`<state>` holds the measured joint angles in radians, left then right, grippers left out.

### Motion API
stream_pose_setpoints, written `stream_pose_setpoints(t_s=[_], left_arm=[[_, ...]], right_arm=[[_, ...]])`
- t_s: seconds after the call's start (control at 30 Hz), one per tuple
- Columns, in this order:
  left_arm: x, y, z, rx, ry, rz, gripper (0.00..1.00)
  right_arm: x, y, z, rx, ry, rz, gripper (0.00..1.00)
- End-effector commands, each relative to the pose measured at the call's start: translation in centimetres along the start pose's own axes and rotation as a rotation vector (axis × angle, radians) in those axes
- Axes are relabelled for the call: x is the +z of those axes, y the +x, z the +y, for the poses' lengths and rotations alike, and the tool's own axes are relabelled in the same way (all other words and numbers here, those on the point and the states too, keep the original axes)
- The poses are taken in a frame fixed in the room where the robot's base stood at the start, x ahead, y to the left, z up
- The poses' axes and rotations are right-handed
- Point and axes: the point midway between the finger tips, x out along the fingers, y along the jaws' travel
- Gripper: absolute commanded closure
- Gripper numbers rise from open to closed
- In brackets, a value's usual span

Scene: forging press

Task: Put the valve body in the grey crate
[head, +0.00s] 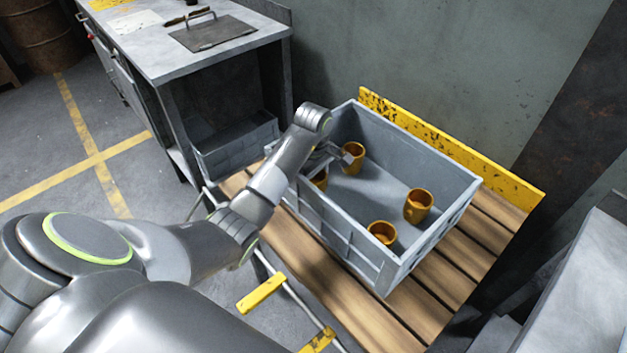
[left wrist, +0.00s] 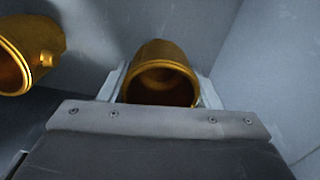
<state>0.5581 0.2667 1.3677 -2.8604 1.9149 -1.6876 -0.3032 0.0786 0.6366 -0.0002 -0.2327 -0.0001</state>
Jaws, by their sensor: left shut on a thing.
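The grey crate (head: 343,219) stands on a slatted wooden bench, its open top facing up. My left gripper (head: 346,156) reaches over its left side, with its jaws inside the crate. It is shut on an orange-brown, cup-shaped valve body (head: 355,154), which also shows between the fingers in the left wrist view (left wrist: 160,62). I cannot tell whether the held piece touches the crate floor. Similar pieces are in the crate: one (head: 418,206) at the right, one (head: 382,233) at the front and one (head: 320,181) partly hidden behind the near wall. My right gripper is not in view.
A yellow worn board (head: 450,150) stands along the back of the wooden bench (head: 465,258). A metal workbench (head: 165,62) with a flat plate (head: 212,35) stands at the upper left. Another grey crate (head: 236,150) sits beneath it. The crate's middle floor is clear.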

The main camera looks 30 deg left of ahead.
Motion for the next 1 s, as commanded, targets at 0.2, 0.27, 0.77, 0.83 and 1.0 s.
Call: stream_pose_setpoints(t_s=[0.2,0.27,0.77,0.83,1.0], left_arm=[[0.0,0.2,0.0,0.0,0.0,0.0,0.27],[0.0,0.2,0.0,0.0,0.0,0.0,0.22],[-0.1,-1.0,0.1,0.002,0.0,0.001,0.22],[-0.1,-2.0,0.1,0.004,0.001,0.002,0.22],[-0.1,-5.6,0.0,0.002,0.0,0.002,0.22]], right_arm=[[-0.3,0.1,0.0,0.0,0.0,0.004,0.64],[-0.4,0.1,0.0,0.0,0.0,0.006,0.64],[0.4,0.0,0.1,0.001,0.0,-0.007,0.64],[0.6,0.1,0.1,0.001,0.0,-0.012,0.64],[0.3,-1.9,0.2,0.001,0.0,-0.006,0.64]])
